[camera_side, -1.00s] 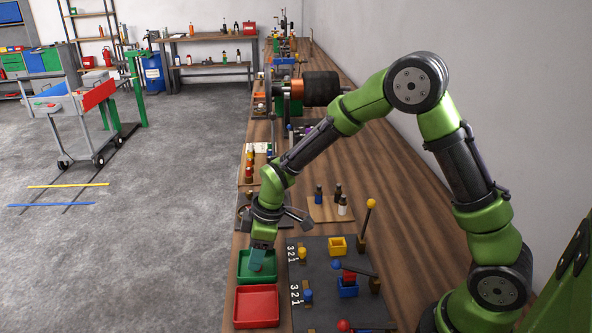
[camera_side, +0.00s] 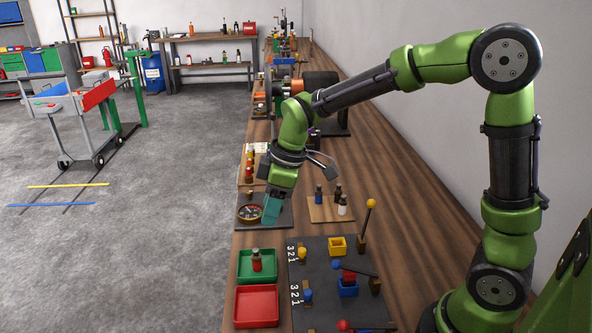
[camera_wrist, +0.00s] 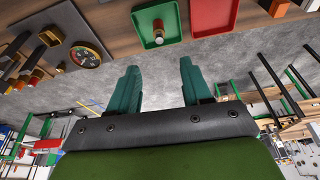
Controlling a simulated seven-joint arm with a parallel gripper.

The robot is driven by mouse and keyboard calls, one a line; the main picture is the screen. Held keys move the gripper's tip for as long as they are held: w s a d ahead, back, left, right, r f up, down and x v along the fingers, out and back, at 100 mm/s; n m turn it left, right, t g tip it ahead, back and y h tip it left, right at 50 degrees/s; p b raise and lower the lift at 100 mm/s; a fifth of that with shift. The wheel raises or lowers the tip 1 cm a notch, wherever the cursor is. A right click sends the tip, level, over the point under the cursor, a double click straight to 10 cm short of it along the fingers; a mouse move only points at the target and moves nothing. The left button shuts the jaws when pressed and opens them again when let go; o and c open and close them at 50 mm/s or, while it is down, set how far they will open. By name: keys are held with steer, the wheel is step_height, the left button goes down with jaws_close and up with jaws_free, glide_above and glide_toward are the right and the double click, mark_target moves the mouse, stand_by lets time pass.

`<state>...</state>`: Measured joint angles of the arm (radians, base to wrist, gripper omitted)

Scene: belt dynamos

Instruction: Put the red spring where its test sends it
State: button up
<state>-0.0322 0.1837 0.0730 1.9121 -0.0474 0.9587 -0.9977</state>
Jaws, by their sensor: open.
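My gripper (camera_side: 269,220) is open and empty, with teal fingers (camera_wrist: 160,70) spread apart. It hangs beside the round dial (camera_side: 249,212), beyond the green tray.
The red tray (camera_side: 256,306) is empty and sits in front of the green one. To the right, a dark board (camera_side: 318,268) carries levers, numbers and a blue box (camera_side: 348,291). Small bottles stand on a wooden plate (camera_side: 326,213) behind it.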

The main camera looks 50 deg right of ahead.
steer(key=s+d+r+m+t, duration=0.2)
steer(key=s+r+m, duration=0.2)
steer(key=s+m, duration=0.2)
steer(key=s+d+r+m+t, duration=0.2)
steer(key=s+r+m, duration=0.2)
steer(key=s, duration=0.7)
steer(key=shift+m+t, duration=0.4)
steer(key=shift+m, duration=0.8)
steer(key=shift+r, duration=0.1)
